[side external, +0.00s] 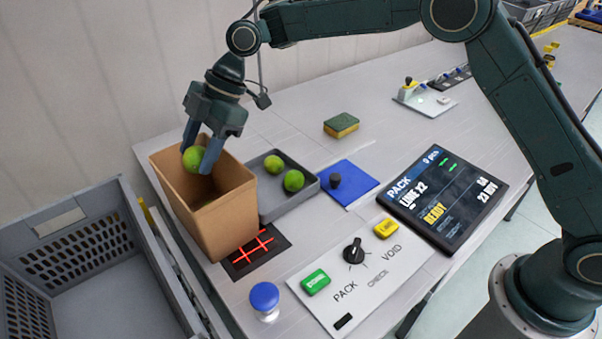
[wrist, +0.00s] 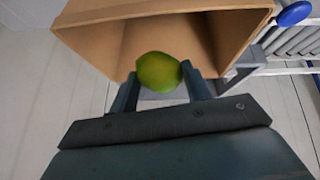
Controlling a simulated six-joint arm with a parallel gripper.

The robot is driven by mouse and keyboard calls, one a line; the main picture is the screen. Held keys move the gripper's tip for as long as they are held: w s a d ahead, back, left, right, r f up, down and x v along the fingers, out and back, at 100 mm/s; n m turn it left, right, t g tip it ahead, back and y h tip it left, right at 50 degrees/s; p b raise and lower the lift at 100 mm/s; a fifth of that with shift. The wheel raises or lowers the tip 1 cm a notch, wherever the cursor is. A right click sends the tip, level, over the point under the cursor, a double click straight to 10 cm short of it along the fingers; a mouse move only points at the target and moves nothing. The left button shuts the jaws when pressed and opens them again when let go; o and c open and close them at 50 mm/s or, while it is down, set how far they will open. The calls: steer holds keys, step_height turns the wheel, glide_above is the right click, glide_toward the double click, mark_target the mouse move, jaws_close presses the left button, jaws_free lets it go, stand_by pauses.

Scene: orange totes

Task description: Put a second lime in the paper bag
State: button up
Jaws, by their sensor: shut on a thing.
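My gripper (side external: 202,162) is shut on a lime (side external: 194,158), held at the mouth of the open paper bag (side external: 226,222). In the wrist view the lime (wrist: 158,72) sits between the two fingertips, with the bag (wrist: 105,42) opening in front of it. The bag stands upright on the table; its bottom inside is hidden in the side view, and I cannot tell what lies in it. Two more limes, one at the back (side external: 273,164) and one nearer (side external: 294,180), lie in a grey tray (side external: 268,213) right of the bag.
A grey crate (side external: 88,190) stands left of the table. A red-lit dark pad (side external: 254,250), a blue knob (side external: 264,296) and a white control panel (side external: 345,285) lie in front. A blue plate (side external: 358,182), sponge (side external: 341,125) and screen (side external: 442,197) are to the right.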

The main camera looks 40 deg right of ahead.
steer(key=shift+f, duration=0.35)
steer(key=o, duration=1)
steer(key=shift+o, duration=0.2)
steer(key=v, duration=1.3)
steer(key=shift+d+r, duration=0.25)
steer(key=shift+r, duration=0.05)
steer(key=shift+s, duration=0.1)
steer(key=shift+r, duration=0.1)
